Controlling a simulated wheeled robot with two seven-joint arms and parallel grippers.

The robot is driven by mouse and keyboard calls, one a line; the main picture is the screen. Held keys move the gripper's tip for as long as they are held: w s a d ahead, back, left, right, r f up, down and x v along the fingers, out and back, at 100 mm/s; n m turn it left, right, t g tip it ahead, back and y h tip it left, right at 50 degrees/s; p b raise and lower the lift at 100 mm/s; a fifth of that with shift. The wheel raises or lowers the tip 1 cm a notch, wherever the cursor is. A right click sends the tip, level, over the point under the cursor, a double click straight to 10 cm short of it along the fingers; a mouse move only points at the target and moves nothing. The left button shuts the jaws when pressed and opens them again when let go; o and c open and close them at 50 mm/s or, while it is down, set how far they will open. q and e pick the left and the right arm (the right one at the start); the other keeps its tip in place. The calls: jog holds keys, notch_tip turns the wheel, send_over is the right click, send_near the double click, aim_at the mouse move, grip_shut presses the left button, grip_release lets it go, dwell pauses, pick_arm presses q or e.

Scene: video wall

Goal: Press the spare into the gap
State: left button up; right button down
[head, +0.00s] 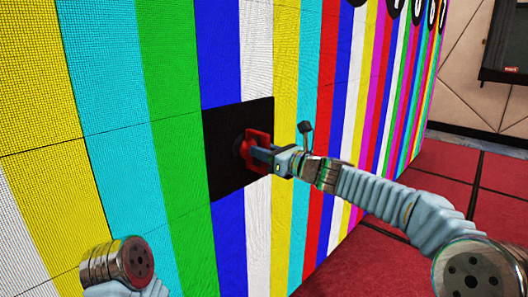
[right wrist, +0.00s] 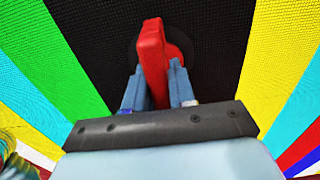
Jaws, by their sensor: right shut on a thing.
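A black square panel (head: 222,172) with a fine-dotted face sits within the coloured stripes of the video wall. It fills much of the right wrist view (right wrist: 112,30). A red handle (head: 254,137) on a dark round base is on the panel. My right gripper (head: 262,154) is shut on this handle, with one blue finger on each side of it in the right wrist view (right wrist: 158,85). Any gap behind the panel is hidden. I cannot tell whether the panel is flush with the wall or slightly in front. My left gripper is out of view.
The striped video wall (head: 165,110) runs from the left away to the right, with thin seams between its tiles. Red floor tiles (head: 440,165) lie free at the right. A dark cabinet or screen (head: 507,45) is on the beige back wall.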

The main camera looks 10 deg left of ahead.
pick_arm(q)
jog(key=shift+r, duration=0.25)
pick_arm(e)
jog(key=shift+w+a+r, duration=0.15)
jog(key=shift+a, duration=0.1)
dwell(0.5)
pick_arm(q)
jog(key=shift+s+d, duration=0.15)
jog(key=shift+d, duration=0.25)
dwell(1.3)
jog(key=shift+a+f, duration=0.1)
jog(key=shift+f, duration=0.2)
pick_arm(e)
jog(key=shift+d, duration=0.15)
jog(key=shift+s+d+b, duration=0.3)
jog(key=shift+b, duration=0.05)
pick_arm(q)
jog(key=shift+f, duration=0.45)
pick_arm(e)
jog(key=shift+s+d, duration=0.3)
jog(key=shift+d, duration=0.05)
pick_arm(q)
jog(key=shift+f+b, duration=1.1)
jog(key=shift+b, duration=0.15)
pick_arm(e)
jog(key=v, duration=0.6)
